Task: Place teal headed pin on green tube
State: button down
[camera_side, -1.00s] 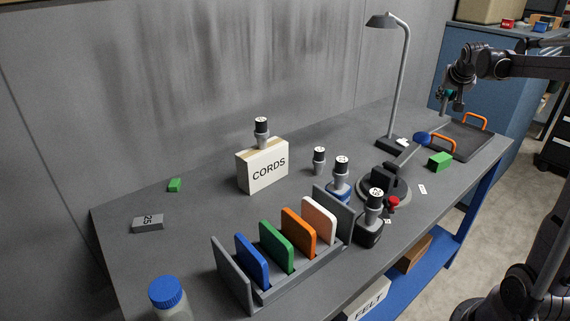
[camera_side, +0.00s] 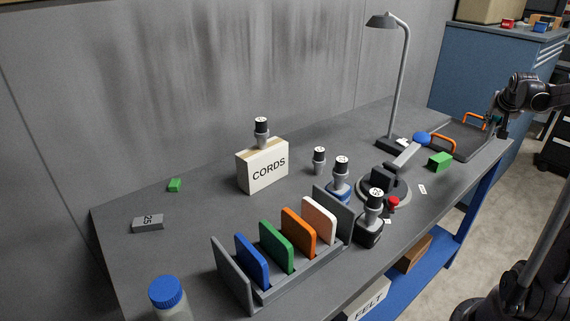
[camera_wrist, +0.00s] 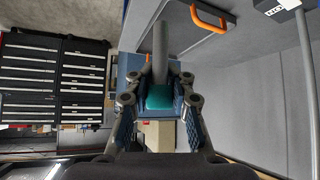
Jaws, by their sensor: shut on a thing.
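The teal-headed pin is in my gripper (camera_wrist: 159,88): its teal head (camera_wrist: 160,98) sits between the two fingers, and its grey shaft (camera_wrist: 160,50) points to the top of the wrist view. In the side view my gripper (camera_side: 501,125) is at the far right end of the bench, by the tray's right edge; the pin is too small there to make out well. I cannot pick out a green tube in either view.
A dark tray (camera_side: 462,141) with orange handles lies below and left of my gripper. A rack of coloured panels (camera_side: 330,259) and a CORDS box (camera_side: 263,166) stand farther left.

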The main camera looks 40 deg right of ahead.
jog(key=shift+w+a+f, duration=0.15)
jog(key=shift+w+f, duration=1.7)
jog(key=shift+w, duration=0.05)
jog(key=shift+w+a+f, duration=0.2)
jog(key=shift+w+f, duration=1.65)
jog(key=shift+w, duration=0.1)
jog(key=shift+w+a+f, duration=0.15)
jog(key=shift+w+f, duration=1.7)
jog(key=shift+w, duration=0.05)
jog(key=shift+f, duration=0.1)
jog(key=c, duration=1.7)
grip_release()
jog(key=shift+f, duration=0.1)
jog(key=o, duration=0.5)
jog(key=shift+o, duration=0.2)
jog(key=shift+r, duration=0.3)
jog(key=v, duration=1.2)
